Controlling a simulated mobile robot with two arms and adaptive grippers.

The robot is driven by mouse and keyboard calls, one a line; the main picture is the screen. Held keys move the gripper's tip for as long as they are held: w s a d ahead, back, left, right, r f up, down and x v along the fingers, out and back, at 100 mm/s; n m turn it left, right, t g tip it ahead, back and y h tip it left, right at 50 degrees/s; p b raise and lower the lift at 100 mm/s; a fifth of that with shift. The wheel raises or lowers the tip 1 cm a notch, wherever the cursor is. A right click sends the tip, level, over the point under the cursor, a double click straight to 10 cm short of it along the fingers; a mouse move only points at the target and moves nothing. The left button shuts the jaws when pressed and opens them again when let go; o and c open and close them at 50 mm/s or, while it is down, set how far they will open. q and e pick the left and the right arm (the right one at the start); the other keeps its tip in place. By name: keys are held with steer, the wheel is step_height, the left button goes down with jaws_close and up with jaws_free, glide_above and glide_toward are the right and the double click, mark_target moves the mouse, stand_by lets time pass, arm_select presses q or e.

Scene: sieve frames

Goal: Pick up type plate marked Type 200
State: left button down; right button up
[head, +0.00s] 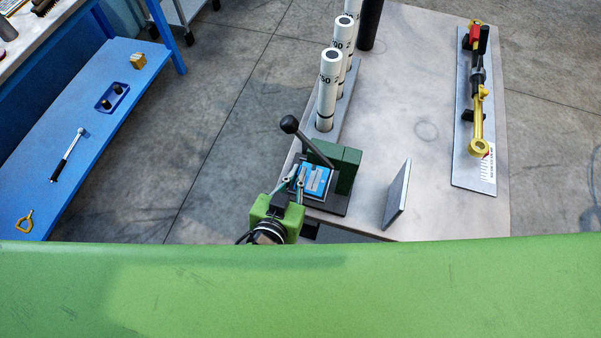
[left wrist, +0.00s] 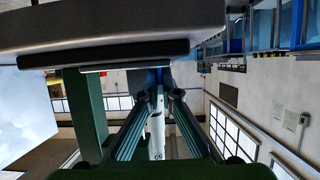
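A small blue plate with a pale label (head: 315,179) lies in the dark tray of a green press (head: 347,168) near the table's front left edge. Its marking is too small to read, so I cannot tell if it is Type 200. My left gripper (head: 294,181) is at the plate's near left side, its fingers apart. In the left wrist view the two fingers (left wrist: 158,97) have a gap between them, with a white tube (left wrist: 157,130) seen beyond. A blue bit shows at the fingertips; contact cannot be told. My right gripper is out of view.
The press's black-knobbed lever (head: 290,125) rises by my left gripper. White numbered tubes (head: 327,95) stand behind. A tilted panel (head: 397,194) stands right of the press. A yellow tool on a grey board (head: 463,165) lies far right. The table (head: 420,90) between is mostly clear.

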arm_select(q)
step_height(320, 180, up, 7)
steer(key=p, duration=0.7)
steer(key=shift+s+r, duration=0.1)
steer(key=s+a+p, duration=0.1)
steer(key=s+a, duration=0.2)
steer(key=s, duration=0.6)
steer(key=s+a+p, duration=0.1)
steer(key=s+a, duration=0.2)
steer(key=s, duration=0.6)
steer(key=shift+s, duration=0.35)
